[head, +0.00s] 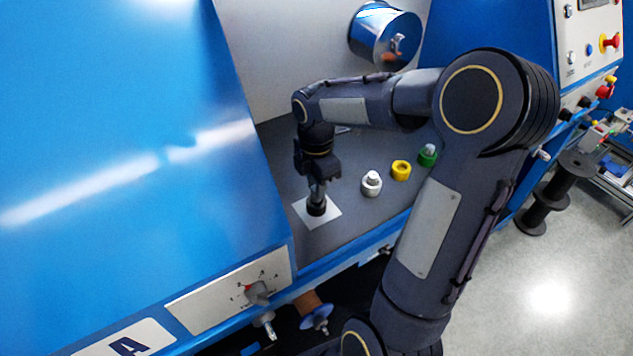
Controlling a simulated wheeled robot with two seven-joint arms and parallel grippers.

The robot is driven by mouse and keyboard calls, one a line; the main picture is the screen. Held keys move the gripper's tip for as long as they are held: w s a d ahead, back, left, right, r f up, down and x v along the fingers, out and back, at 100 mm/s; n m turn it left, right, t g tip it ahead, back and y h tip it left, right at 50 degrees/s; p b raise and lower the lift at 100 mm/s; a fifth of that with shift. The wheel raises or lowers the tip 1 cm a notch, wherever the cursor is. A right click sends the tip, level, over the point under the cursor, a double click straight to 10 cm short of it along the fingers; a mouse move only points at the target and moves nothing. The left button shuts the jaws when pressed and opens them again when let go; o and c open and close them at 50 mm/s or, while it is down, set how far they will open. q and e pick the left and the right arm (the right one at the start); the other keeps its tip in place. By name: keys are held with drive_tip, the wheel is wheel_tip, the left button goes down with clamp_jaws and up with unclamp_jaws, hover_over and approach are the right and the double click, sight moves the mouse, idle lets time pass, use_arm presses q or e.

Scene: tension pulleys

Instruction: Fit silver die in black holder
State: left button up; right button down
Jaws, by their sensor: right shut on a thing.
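The black holder (316,209) stands on a white square (329,215) on the grey work surface. My right gripper (318,182) points down directly above it and is shut on a small silver piece, which appears to be the silver die (317,191). The die's lower end meets the top of the black holder in the picture. I cannot tell whether it is inside the holder or just above it. The fingers partly hide the die. My left gripper is not in view.
A white holder (371,184), a yellow holder (401,171) and a green holder (428,155) stand in a row to the right. A large blue panel (130,130) bounds the surface on the left. A shiny cylinder (385,36) sticks out of the back wall.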

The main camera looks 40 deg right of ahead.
drive_tip(key=shift+f, duration=0.1)
idle(0.3)
drive_tip(key=shift+f+b, duration=0.85)
drive_tip(key=shift+f, duration=0.2)
drive_tip(key=c, duration=1.2)
unclamp_jaws()
drive_tip(key=shift+o, duration=0.2)
wheel_tip(320, 180, up, 8)
drive_tip(key=shift+f, duration=0.1)
